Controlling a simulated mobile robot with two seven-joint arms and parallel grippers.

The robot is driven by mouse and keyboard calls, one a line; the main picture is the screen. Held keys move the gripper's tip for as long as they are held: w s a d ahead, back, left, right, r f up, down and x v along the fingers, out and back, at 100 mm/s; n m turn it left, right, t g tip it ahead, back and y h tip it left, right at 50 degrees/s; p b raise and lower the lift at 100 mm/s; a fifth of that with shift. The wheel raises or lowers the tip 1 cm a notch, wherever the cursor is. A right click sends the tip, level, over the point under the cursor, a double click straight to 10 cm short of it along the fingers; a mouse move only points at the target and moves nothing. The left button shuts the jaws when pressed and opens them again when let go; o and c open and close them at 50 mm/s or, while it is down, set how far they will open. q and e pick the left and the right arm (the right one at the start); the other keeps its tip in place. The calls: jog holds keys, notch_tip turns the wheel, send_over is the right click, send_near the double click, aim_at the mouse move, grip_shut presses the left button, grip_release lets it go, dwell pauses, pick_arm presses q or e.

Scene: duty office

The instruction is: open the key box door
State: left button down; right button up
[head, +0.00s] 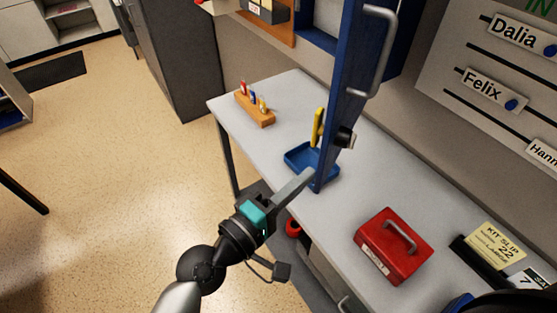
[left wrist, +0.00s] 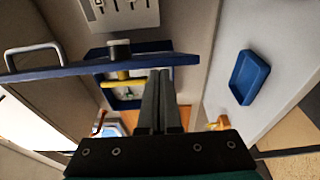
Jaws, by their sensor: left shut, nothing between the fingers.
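The blue key box door (head: 350,85) stands swung out from the wall, seen nearly edge-on, with a grey bar handle (head: 384,55) and a dark knob (head: 345,138). The blue box (head: 318,38) shows behind it. In the left wrist view the door (left wrist: 75,70) crosses the upper left, and its handle (left wrist: 35,50) is at the far left. My right gripper is not seen.
On the grey counter (head: 350,205) stand a blue tray (head: 298,165) close to my left fingers, a red box (head: 385,255) and a wooden block with coloured pegs (head: 254,110). A name board (head: 490,65) hangs at right. Open floor (head: 100,170) lies at left.

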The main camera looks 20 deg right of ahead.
pick_arm(q)
jog(key=s+d+p, duration=0.2)
jog(key=s+d, duration=0.4)
jog(key=d, duration=0.1)
jog(key=shift+s, duration=0.15)
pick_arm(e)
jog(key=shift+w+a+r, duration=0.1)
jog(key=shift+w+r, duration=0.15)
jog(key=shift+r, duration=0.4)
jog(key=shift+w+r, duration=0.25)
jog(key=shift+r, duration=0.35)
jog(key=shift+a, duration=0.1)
pick_arm(q)
jog(key=shift+a+f, duration=0.1)
